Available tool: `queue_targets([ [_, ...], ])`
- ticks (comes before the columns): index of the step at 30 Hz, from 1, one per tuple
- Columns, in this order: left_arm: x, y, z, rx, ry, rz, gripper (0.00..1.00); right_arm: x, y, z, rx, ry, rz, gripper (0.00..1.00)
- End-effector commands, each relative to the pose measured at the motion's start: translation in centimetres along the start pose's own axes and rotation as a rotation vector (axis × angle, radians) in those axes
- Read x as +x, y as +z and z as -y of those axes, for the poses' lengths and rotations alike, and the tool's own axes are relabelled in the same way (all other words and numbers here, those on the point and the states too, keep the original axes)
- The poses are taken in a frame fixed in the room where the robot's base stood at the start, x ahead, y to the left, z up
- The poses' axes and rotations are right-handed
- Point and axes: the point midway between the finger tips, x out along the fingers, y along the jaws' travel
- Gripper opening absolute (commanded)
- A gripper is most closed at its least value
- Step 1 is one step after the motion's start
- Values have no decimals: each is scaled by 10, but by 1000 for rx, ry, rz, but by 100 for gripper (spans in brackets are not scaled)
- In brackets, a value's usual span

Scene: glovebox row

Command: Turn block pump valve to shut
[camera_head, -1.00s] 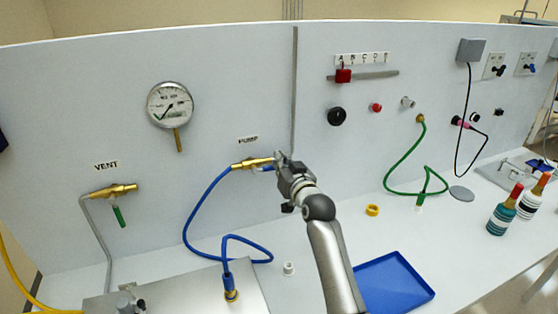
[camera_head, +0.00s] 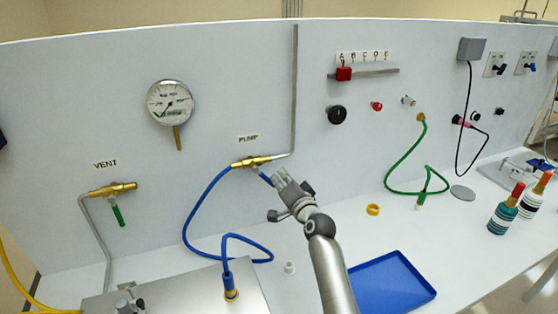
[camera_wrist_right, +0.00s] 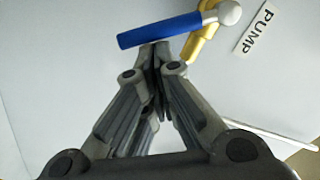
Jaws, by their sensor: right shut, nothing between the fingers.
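The brass pump valve (camera_head: 253,162) is on the white panel under the PUMP label (camera_head: 248,139). Its blue handle (camera_head: 266,178) slants down and right from the body in the head view. In the right wrist view the blue handle (camera_wrist_right: 160,30) lies just past the fingertips, with part of the brass body (camera_wrist_right: 203,44) beside it. My right gripper (camera_head: 281,178) is shut and empty, its tips close to the handle's lower end. I cannot tell whether they touch it. My left gripper is not in view.
The vent valve (camera_head: 114,190) with a green handle and a pressure gauge (camera_head: 170,104) are to the left. A blue hose (camera_head: 190,222) loops below the pump valve. A grey pipe (camera_head: 294,90) rises beside it.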

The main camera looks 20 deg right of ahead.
Motion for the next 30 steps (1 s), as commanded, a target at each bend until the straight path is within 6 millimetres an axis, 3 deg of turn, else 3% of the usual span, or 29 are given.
queue_targets([
  [18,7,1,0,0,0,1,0,2,33,-12,497,-23,1,0],
  [30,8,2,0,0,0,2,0,2,41,-12,487,-23,1,0],
])
